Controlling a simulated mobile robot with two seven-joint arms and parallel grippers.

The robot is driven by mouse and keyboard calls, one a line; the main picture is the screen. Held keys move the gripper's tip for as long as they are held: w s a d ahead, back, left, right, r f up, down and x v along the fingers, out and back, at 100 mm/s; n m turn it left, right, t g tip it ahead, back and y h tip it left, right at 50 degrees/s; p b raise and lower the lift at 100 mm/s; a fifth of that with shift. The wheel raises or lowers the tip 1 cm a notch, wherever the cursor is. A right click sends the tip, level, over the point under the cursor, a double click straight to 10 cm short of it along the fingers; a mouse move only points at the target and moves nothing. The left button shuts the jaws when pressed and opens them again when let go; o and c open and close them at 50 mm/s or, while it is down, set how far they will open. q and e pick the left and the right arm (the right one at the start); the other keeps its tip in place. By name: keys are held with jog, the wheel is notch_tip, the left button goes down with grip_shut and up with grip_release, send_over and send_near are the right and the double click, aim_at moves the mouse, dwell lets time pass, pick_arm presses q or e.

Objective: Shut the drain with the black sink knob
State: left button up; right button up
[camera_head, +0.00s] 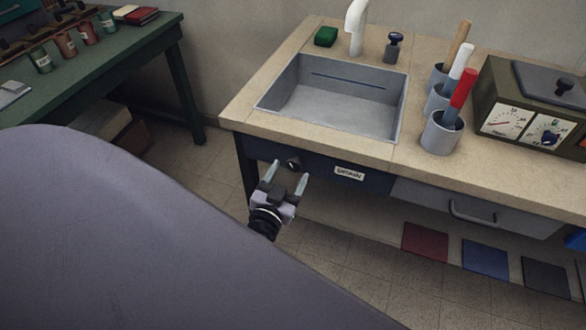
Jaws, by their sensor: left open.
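The black sink knob (293,164) sits on the dark blue front panel below the sink, left of a small white label (349,173) whose lettering is hard to read. The grey sink basin (335,99) is set in the beige counter above it and looks empty; I cannot make out the drain. My left gripper (287,178) is open in front of the panel, its two fingertips just below and to either side of the knob. I cannot tell whether it touches the knob. My right gripper is not in view.
A white faucet (356,27), green sponge (325,37) and dark bottle (393,48) stand behind the sink. Grey cups with handled tools (441,132) and a box with dials (530,115) stand right. A drawer handle (472,213) sticks out. A green table (120,60) stands left.

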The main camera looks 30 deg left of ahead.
pick_arm(q)
jog(key=shift+x, duration=1.2)
jog(key=c, duration=1.1)
jog(key=shift+o, duration=0.2)
